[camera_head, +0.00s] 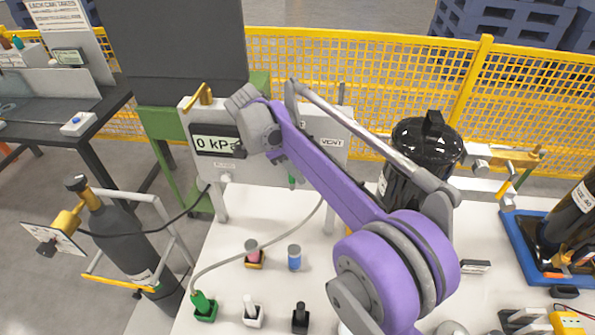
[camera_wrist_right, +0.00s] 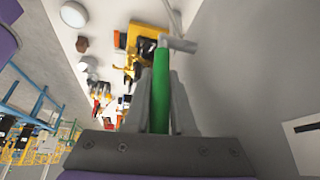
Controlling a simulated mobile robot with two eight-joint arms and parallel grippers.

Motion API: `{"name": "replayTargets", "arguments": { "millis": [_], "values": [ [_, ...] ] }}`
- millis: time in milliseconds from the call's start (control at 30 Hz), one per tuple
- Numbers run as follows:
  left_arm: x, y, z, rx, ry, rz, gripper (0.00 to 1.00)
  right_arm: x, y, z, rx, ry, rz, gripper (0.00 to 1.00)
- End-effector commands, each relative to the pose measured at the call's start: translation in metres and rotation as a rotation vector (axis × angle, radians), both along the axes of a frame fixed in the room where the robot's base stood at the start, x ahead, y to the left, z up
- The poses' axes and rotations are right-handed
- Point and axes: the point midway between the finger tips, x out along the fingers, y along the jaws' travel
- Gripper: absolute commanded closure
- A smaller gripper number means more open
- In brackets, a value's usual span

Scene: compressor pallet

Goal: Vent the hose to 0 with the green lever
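The grey-white panel (camera_head: 262,172) stands at the back of the table, and its display (camera_head: 217,145) reads 0 kPa. A VENT label (camera_head: 331,142) shows on its right part. The green lever (camera_wrist_right: 161,98) stands out clearly in the right wrist view; in the head view my right arm hides most of it. My right gripper (camera_wrist_right: 160,110) has a finger close on each side of the green lever and looks shut on it. The hose (camera_head: 258,246) curves from below the panel to a green fitting (camera_head: 202,305) at the table's front. My left gripper is not in view.
A yellow lever (camera_head: 203,95) sits on top of the panel. A black tank (camera_head: 425,150) stands right of my arm. Small pots (camera_head: 294,258) and holders stand on the front of the table. A grey cylinder (camera_head: 125,240) stands at the left, with yellow fence behind.

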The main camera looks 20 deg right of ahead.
Motion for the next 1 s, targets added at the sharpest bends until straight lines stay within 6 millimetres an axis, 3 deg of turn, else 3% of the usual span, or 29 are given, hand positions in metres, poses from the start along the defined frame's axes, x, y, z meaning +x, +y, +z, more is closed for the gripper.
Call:
{"name": "replayTargets", "arguments": {
  "millis": [33, 133, 533, 1000],
  "values": [
    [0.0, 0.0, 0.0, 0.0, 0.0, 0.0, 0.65, 0.0, 0.0, 0.0, 0.0, 0.0, 0.0, 0.67],
    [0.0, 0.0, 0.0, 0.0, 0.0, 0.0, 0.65, 0.0, 0.0, 0.0, 0.0, 0.0, 0.0, 0.49],
    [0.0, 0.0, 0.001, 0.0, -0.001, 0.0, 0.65, 0.001, 0.003, 0.006, 0.001, 0.0, 0.001, 0.48],
    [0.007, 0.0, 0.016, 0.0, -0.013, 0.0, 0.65, 0.016, 0.04, 0.083, 0.0, -0.002, 0.002, 0.48]
  ]
}}
